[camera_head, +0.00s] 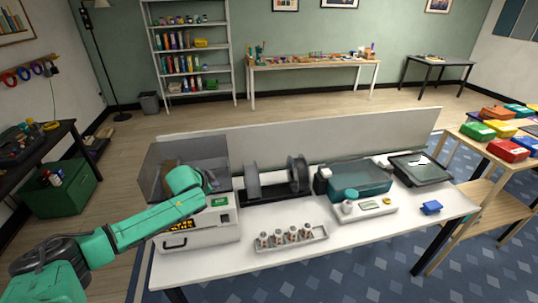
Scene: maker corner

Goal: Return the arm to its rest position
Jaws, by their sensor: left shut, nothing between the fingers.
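My left arm, green with dark joints, comes in from the lower left and reaches over the white machine (200,237) with a dark see-through cover (215,150). My left gripper (210,180) is at the end of this arm, beside or inside the cover at the machine's top. It is small, partly hidden by my wrist and the cover, and shut with nothing held. I cannot tell if it touches the machine. My right gripper is not in view.
A low panel (320,138) stands behind. The front right tabletop is clear.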

